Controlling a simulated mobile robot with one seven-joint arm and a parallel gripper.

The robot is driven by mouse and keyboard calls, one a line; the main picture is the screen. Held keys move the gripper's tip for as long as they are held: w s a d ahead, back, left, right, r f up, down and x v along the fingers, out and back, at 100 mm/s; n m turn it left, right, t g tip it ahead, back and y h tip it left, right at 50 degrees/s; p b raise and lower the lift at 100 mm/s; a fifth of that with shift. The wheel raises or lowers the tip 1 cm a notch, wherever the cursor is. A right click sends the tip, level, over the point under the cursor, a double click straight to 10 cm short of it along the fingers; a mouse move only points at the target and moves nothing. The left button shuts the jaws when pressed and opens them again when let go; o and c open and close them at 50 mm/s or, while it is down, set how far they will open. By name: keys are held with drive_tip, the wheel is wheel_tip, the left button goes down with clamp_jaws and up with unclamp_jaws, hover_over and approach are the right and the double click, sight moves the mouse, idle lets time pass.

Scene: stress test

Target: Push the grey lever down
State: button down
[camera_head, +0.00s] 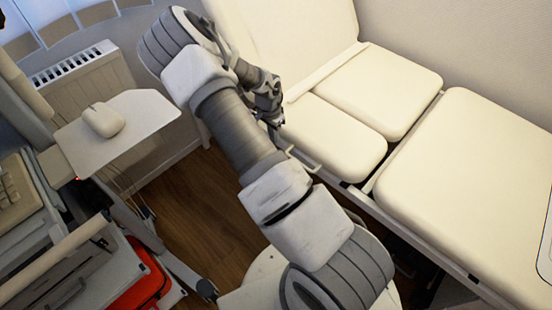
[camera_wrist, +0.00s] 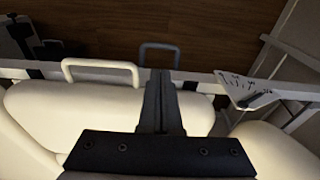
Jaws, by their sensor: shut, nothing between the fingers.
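The grey lever (camera_wrist: 159,46) is a dark U-shaped bar at the edge of the cream examination couch (camera_head: 466,156). It shows in the wrist view just beyond my fingertips. My gripper (camera_wrist: 160,73) is shut and empty, with its fingers together over the couch's side rail. The tips overlap the lower part of the lever in the picture; I cannot tell whether they touch it. In the head view my gripper (camera_head: 274,121) is beside the couch edge, partly hidden by my arm. I cannot make out the grey lever there.
A similar white handle (camera_wrist: 100,64) sits left of the grey lever on the rail (camera_wrist: 205,77). A white plate with markings (camera_wrist: 243,88) is on the right. Wooden floor (camera_head: 196,205) lies between.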

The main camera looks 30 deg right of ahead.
drive_tip(key=f, duration=0.4)
drive_tip(key=d+f+b, duration=0.1)
drive_tip(key=f, duration=0.4)
drive_tip(key=f+b, duration=0.1)
drive_tip(key=f, duration=0.4)
drive_tip(key=shift+w+d, duration=0.2)
drive_tip(key=shift+w, duration=0.05)
drive_tip(key=shift+f+b, duration=0.1)
drive_tip(key=shift+b, duration=0.35)
